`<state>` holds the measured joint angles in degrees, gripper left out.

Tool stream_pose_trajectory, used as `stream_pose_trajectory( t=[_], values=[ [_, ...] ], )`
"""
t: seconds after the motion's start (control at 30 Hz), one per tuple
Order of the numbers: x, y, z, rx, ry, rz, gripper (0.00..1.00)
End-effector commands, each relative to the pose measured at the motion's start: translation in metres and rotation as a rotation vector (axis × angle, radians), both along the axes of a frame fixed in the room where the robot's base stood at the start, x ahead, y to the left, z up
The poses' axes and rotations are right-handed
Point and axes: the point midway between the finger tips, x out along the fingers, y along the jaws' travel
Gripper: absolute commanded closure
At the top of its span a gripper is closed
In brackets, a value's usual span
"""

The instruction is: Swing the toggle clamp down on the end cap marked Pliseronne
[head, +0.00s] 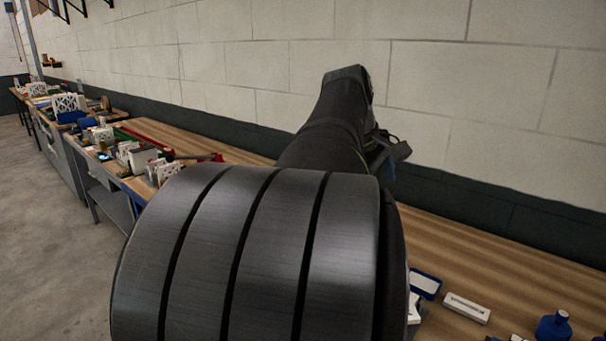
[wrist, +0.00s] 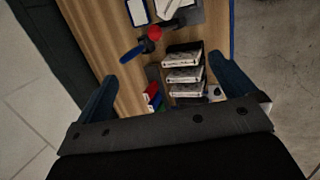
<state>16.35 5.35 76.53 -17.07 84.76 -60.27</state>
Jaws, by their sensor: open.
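My gripper (wrist: 163,67) is open and empty, with its two blue fingers spread wide above the bench in the wrist view. In the head view only part of it (head: 392,150) shows past my arm. Below and beyond the fingers, a red knob (wrist: 154,33) and a blue bar-like part (wrist: 133,52) sit next to a grey plate (wrist: 193,17); they may belong to the toggle clamp. No marking that reads Pliseronne is legible, so I cannot tell which end cap is meant. Several white-faced boxed filters (wrist: 184,75) stand in a row between the fingers.
The wooden bench (head: 520,275) runs along a block wall. At its near right lie a blue-framed tray (head: 425,284), a white labelled block (head: 467,307) and a blue knobbed part (head: 553,326). More items crowd the bench's far left. My arm hides the middle.

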Motion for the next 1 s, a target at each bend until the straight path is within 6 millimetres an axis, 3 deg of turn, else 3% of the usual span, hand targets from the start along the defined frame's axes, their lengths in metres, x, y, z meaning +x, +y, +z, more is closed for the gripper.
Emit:
stream_pose_trajectory(
  t=[0.03,0.27,0.5,1.0],
  values=[
    [0.0,0.0,0.0,0.0,0.0,0.0,0.08],
    [0.006,0.003,-0.003,0.0,-0.017,-0.088,0.53],
    [0.022,0.011,-0.013,-0.009,-0.083,-0.379,1.0],
    [0.058,0.035,-0.032,-0.083,-0.325,-1.022,1.0]
  ],
)
